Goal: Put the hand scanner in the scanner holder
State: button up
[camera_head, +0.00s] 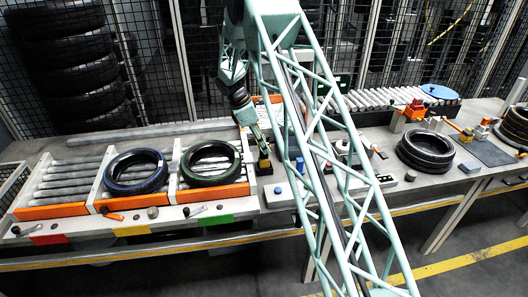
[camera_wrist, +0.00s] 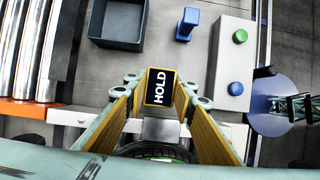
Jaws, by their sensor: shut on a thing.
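My gripper (camera_wrist: 160,92) points down over the middle of the bench. Its yellow-padded fingers are closed on a black block with a yellow edge and the white word HOLD (camera_wrist: 160,88). In the head view my gripper (camera_head: 263,149) is just above this yellow and black thing (camera_head: 264,164). Neither is otherwise clearly identifiable.
An open grey tray (camera_wrist: 118,44) lies beyond the fingers to the left. A pale box with green and blue buttons (camera_wrist: 231,60) is at the right. Tyres (camera_head: 136,172) (camera_head: 210,163) sit on the left rollers, another tyre (camera_head: 425,150) at the right. Bare bench lies around the blue thing.

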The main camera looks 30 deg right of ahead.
jog(key=shift+f, duration=1.7)
jog(key=o, duration=1.2)
jog(key=shift+c, duration=0.2)
jog(key=shift+r, duration=0.2)
jog(key=v, duration=1.2)
jog(key=shift+p, duration=0.3)
jog(key=shift+r, duration=0.15)
